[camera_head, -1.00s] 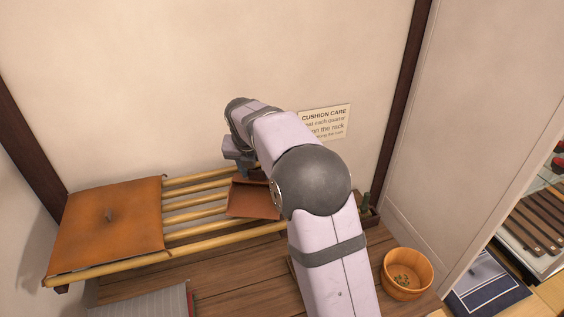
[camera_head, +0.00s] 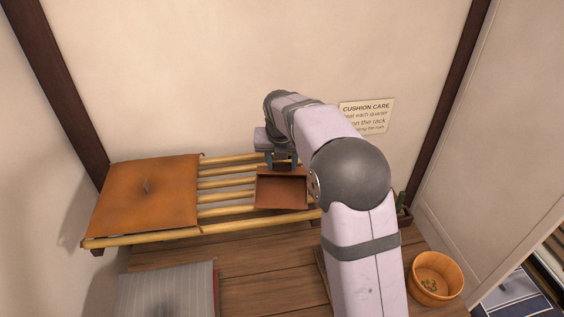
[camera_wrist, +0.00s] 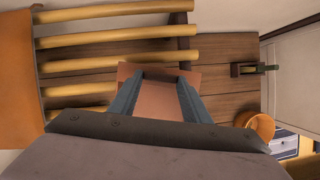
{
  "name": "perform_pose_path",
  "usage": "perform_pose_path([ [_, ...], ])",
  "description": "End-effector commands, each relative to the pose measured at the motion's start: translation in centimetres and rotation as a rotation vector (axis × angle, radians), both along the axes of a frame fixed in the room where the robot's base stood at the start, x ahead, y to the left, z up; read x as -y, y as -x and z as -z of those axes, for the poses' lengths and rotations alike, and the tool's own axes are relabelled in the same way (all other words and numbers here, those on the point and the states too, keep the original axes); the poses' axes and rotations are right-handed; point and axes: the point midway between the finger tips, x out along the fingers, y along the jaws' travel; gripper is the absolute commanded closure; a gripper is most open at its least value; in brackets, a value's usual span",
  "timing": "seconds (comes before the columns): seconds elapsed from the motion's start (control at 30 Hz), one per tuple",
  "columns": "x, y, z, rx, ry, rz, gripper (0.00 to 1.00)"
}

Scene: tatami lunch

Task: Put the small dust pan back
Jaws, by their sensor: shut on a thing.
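The small dust pan (camera_head: 282,190) is a reddish-brown shallow tray with a raised back edge. It is above the right part of the bamboo rack in the head view. My gripper (camera_head: 282,163) is shut on its back edge. In the wrist view the dust pan (camera_wrist: 158,95) shows between my two grey fingers and extends beyond them. Whether the pan touches the rack bars cannot be told.
The bamboo rack (camera_head: 225,196) carries an orange cushion (camera_head: 150,205) at its left. A grey striped cushion (camera_head: 165,290) lies in front on the wooden floor. A small dark holder with a green thing (camera_wrist: 250,69) and a wooden tub (camera_head: 436,278) stand at the right.

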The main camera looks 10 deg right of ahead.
Motion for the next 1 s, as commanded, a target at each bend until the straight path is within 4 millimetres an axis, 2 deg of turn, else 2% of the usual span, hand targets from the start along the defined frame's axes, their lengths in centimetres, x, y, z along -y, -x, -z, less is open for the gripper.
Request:
perform_pose_path([
  [0.2,0.02,0.02,0.75,-0.001,0.001,0.0,0.79],
  [0.47,0.01,0.01,0.79,0.0,0.0,0.0,0.79],
  [0.5,0.01,0.01,0.79,0.0,0.0,0.0,0.47],
  [0.57,0.01,0.01,0.79,0.0,0.0,0.0,0.35],
  [0.87,0.01,0.05,0.79,-0.001,0.001,0.0,0.35],
  [1.0,-0.06,0.24,0.16,0.002,0.0,0.001,0.35],
])
